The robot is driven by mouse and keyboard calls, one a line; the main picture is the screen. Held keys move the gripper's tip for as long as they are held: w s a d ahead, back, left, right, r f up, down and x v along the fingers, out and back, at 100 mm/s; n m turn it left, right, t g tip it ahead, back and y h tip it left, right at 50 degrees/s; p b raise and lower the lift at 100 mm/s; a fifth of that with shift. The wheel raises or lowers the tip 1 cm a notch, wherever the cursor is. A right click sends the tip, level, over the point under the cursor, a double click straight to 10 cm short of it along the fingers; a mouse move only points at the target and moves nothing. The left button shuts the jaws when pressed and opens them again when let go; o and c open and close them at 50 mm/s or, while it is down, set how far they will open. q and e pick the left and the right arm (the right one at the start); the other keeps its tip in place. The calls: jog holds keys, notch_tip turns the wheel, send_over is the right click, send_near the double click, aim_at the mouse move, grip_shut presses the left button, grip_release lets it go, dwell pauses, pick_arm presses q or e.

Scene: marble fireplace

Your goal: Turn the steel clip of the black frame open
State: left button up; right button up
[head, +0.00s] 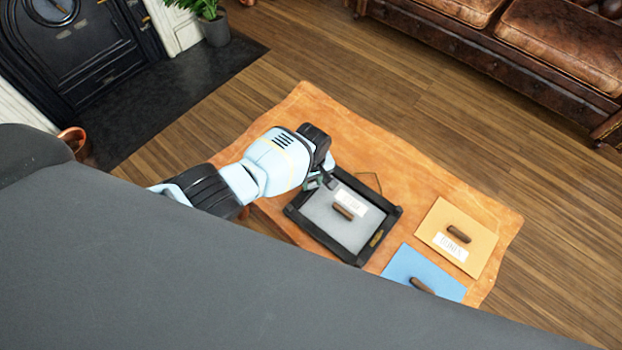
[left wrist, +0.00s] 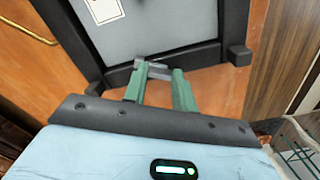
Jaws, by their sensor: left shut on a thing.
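The black frame (head: 388,230) lies on the orange table around a grey panel (head: 322,212) with a brown handle (head: 343,213) and a white label. Its dark rim also shows in the left wrist view (left wrist: 205,54). The steel clip (left wrist: 153,70) is a small grey piece at the frame's edge, between my left fingertips in the left wrist view. My left gripper (head: 325,183) is at the frame's upper-left side, its green fingers (left wrist: 160,82) shut on the clip. The gripper hides the clip in the head view. My right gripper is not in view.
The orange table (head: 420,170) has wavy edges. An orange-yellow panel (head: 440,215) and a blue panel (head: 405,262), each with a brown handle, lie right of the frame. A thin cord (head: 372,182) lies beyond the frame. A leather sofa (head: 555,45) and fireplace (head: 75,45) stand farther off.

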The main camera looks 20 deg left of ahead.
aim_at(312, 182)
pick_arm(q)
jog(key=n, duration=0.5)
jog(key=shift+n, duration=0.3)
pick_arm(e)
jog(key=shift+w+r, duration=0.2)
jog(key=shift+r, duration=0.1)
pick_arm(q)
jog(key=shift+w, duration=0.1)
jog(key=o, duration=1)
jog(key=shift+p, duration=0.3)
notch_tip(312, 182, up, 7)
jog(key=p, duration=0.3)
jog(key=shift+w+f+p, duration=0.1)
jog(key=shift+f+p, duration=0.05)
jog(key=shift+p, duration=0.25)
jog(key=shift+r+p, duration=0.35)
jog(key=shift+r, duration=0.3)
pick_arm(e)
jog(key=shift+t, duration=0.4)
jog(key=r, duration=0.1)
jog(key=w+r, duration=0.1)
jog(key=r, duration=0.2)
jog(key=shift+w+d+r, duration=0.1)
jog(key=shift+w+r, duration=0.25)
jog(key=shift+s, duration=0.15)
